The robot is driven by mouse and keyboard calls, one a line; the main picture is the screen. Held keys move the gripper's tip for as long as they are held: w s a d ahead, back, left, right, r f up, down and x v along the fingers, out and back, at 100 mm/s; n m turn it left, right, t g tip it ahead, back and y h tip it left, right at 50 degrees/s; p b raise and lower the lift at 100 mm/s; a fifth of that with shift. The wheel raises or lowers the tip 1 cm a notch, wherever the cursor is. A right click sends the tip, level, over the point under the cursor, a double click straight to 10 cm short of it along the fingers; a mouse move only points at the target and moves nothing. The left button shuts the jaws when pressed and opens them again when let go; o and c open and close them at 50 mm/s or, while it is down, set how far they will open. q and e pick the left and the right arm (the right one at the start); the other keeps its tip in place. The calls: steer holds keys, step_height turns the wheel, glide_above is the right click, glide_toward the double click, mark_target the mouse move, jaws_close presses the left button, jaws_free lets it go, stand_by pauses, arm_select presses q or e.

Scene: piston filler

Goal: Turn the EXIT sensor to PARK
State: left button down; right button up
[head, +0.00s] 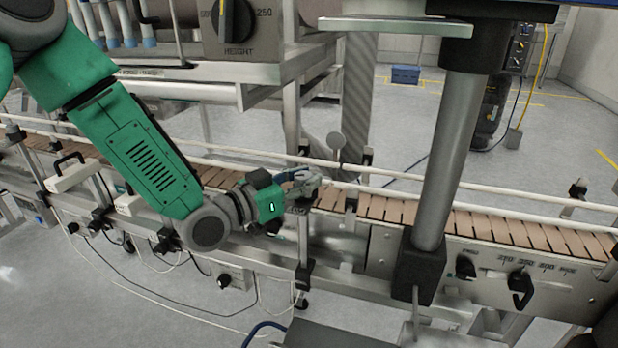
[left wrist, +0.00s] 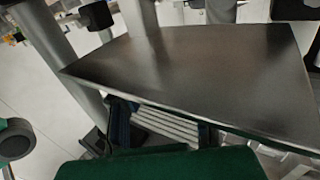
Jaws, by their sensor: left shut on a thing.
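My left gripper (head: 306,184) reaches in from the left in the head view, at the near side of the conveyor. Its fingers are shut on a small part at the near rail, beside an upright post. The fingers hide most of this part. It appears to be the EXIT sensor, but no EXIT or PARK marking is readable. My right gripper is not in view.
The conveyor (head: 480,224) with tan slats runs across between white guide rails. A thick grey column (head: 450,160) stands right of the gripper. A HEIGHT knob (head: 238,28) is at top left. A black-handled panel (head: 500,280) is at lower right. Cables hang below the conveyor.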

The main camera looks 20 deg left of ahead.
arm_select(q)
steer(key=shift+s+a+f+m+g+h, duration=0.1)
steer(key=shift+f+m+g+h, duration=0.05)
steer(key=shift+m+g+h, duration=0.4)
steer(key=shift+s+a+f+m+g+h, duration=0.1)
steer(key=shift+m+g+h, duration=0.25)
steer(key=shift+g+h, duration=0.25)
steer(key=m+g+h+p, duration=0.1)
steer(key=m+g+h, duration=0.2)
steer(key=g, duration=0.1)
steer(key=shift+m, duration=0.3)
steer(key=shift+d+r+m+g+h+p, duration=0.1)
steer(key=shift+m+g+h+p, duration=0.1)
steer(key=shift+m+g+h, duration=0.7)
steer(key=shift+d+m+g+h+p, duration=0.15)
steer(key=shift+m+g, duration=0.45)
steer(key=shift+g, duration=0.65)
steer(key=shift+a+r+g, duration=0.1)
steer(key=shift+g, duration=0.2)
steer(key=shift+w+r, duration=0.1)
steer(key=c, duration=1.1)
jaws_free()
steer(key=shift+a, duration=0.1)
steer(key=shift+c, duration=0.2)
steer(key=shift+a, duration=0.15)
steer(key=shift+a, duration=0.15)
